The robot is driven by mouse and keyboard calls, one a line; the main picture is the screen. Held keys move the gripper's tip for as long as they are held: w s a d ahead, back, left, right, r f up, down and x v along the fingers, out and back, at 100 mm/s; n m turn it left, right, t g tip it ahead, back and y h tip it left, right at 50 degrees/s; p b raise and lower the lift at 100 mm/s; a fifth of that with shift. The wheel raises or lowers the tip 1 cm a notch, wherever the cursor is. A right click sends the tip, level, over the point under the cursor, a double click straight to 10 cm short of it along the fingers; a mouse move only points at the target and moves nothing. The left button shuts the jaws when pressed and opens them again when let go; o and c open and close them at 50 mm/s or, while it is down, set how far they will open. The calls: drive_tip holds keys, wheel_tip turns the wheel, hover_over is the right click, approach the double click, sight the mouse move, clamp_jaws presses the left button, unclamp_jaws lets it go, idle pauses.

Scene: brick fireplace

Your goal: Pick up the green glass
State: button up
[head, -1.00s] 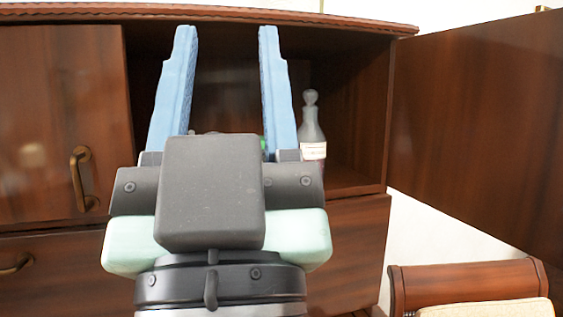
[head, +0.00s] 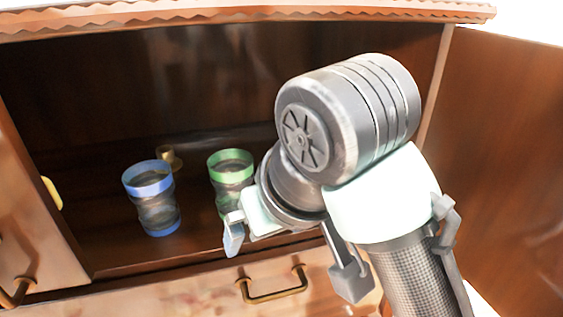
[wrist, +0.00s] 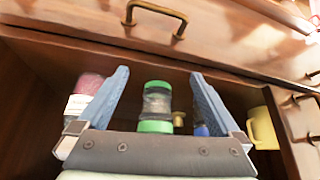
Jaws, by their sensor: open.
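The green glass (head: 231,175) is clear with green bands and stands upright on the cabinet shelf. Its lower part is partly hidden by my gripper in the head view. My gripper (head: 233,238) is at the front of the shelf, just in front of the glass, mostly hidden behind my arm. In the wrist view, which looks upside down, the two blue fingers (wrist: 160,73) are spread wide, with the green glass (wrist: 157,105) showing in the gap between them. Nothing is gripped. I cannot tell how far the fingers reach around the glass.
A blue-banded glass (head: 151,198) stands left of the green one. A small gold object (head: 170,158) is behind them. A yellow mug (wrist: 262,127) and a bottle with pink contents (wrist: 85,95) flank the gripper. A drawer handle (head: 272,286) is below the shelf; an open door (head: 510,150) is right.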

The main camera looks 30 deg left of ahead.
sight(234, 186)
drive_tip(key=a, duration=0.1)
drive_tip(key=w+a, duration=0.1)
drive_tip(key=a, duration=0.1)
drive_tip(key=w+a+p, duration=0.1)
drive_tip(key=a, duration=0.1)
drive_tip(key=shift+w, duration=0.1)
drive_tip(key=w+a, duration=0.1)
drive_tip(key=w+a+p, duration=0.1)
drive_tip(key=a, duration=0.1)
drive_tip(key=w+a+p, duration=0.1)
drive_tip(key=a, duration=0.1)
drive_tip(key=shift+r, duration=0.15)
drive_tip(key=shift+w+a+f+p, duration=0.15)
drive_tip(key=shift+f+p, duration=0.25)
drive_tip(key=shift+f, duration=0.25)
drive_tip(key=shift+c, duration=0.2)
drive_tip(key=c, duration=1.2)
drive_tip(key=shift+c, duration=1)
